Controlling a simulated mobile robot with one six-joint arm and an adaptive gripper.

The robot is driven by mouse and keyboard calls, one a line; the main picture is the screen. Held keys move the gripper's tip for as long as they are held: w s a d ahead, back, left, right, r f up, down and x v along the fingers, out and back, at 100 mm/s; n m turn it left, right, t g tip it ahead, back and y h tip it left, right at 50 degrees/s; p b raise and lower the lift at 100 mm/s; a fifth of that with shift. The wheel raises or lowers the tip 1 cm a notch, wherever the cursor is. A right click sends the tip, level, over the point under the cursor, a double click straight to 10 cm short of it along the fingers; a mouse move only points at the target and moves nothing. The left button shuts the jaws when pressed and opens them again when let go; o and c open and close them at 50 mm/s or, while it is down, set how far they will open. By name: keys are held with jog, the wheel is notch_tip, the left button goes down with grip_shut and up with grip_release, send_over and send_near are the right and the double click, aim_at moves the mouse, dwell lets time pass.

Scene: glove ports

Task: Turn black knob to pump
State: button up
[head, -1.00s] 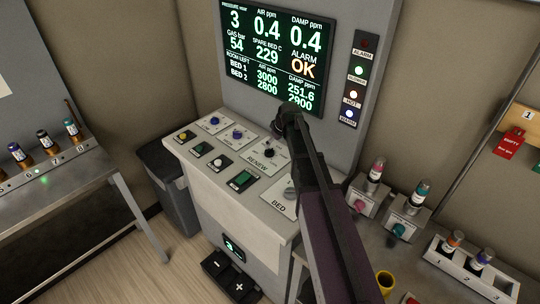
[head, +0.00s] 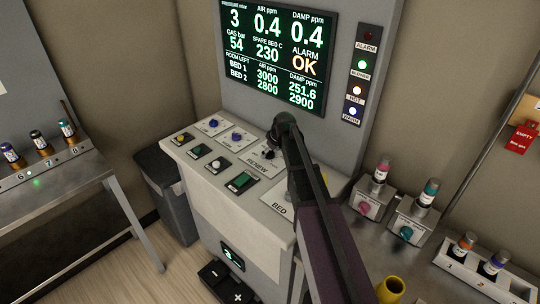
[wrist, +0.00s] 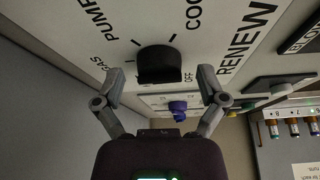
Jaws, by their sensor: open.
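The black knob (wrist: 158,66) fills the middle of the wrist view, on a pale panel lettered RENEW. The labels PUMP, GAS, OFF and part of COO show around it, with short tick marks. I cannot tell which mark the knob points to. My gripper (wrist: 160,77) is open, with one finger on each side of the knob and a visible gap at both sides. In the head view the knob (head: 268,154) shows small beside the end of my arm, and my gripper (head: 274,137) is at it, partly hidden.
A blue knob (head: 237,138) sits left on the same sloped console (head: 232,206); a green switch (head: 240,181) is in front. The BED plate (head: 278,204) is partly behind my arm. The screen (head: 277,55) reads ALARM OK. Bottles on holders (head: 375,196) stand at the right.

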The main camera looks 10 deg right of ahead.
jog(key=c, duration=1.1)
jog(key=shift+c, duration=0.2)
jog(key=shift+m, duration=0.4)
jog(key=shift+s+a+m+h, duration=0.15)
jog(key=shift+m+h, duration=0.45)
jog(key=shift+m, duration=0.6)
jog(key=m+h, duration=0.1)
jog(key=m, duration=0.2)
jog(key=shift+a, duration=0.1)
jog(key=m+h, duration=0.1)
jog(key=m, duration=0.2)
jog(key=m+h, duration=0.1)
jog(key=m, duration=0.2)
jog(key=shift+a, duration=0.1)
